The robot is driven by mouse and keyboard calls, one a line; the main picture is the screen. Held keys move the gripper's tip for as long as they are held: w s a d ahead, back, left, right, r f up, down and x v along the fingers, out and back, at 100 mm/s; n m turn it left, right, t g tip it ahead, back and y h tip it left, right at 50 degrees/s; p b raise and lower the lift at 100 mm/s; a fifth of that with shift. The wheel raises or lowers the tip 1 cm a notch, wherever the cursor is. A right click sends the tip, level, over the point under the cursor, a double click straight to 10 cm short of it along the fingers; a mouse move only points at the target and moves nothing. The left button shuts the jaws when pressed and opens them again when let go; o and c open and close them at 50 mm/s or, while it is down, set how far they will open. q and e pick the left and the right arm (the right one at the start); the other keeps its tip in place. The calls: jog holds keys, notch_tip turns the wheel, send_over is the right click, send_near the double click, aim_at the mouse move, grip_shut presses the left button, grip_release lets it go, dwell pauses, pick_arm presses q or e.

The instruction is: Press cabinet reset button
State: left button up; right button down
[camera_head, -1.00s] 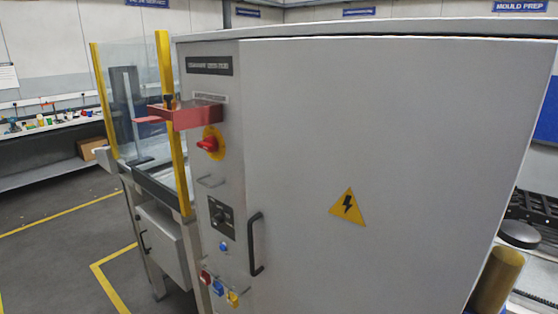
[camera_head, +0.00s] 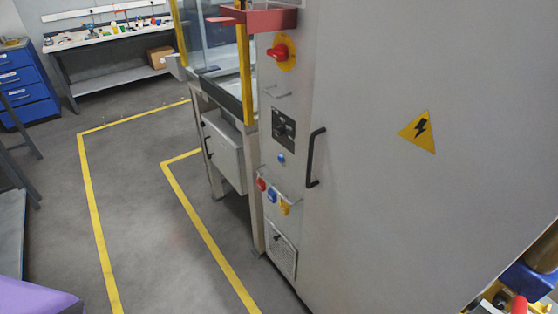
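The grey cabinet (camera_head: 390,60) fills the middle and right of the head view, its front door shut. On its narrow control strip, a small round blue button (camera_head: 282,158) sits below a black selector plate (camera_head: 284,127). A red rotary switch (camera_head: 279,51) on a yellow disc is higher up. Red, blue and yellow lock-like pieces hang on a rail lower down; the blue one (camera_head: 271,196) is in the middle. I cannot read any label saying reset. Neither of my grippers is in view.
A black door handle (camera_head: 315,158) sticks out just right of the button. A glass-guarded frame with a yellow post (camera_head: 245,75) adjoins the cabinet's left. Grey floor with yellow lines (camera_head: 100,245) is open at left. Blue drawers (camera_head: 22,85) stand far left.

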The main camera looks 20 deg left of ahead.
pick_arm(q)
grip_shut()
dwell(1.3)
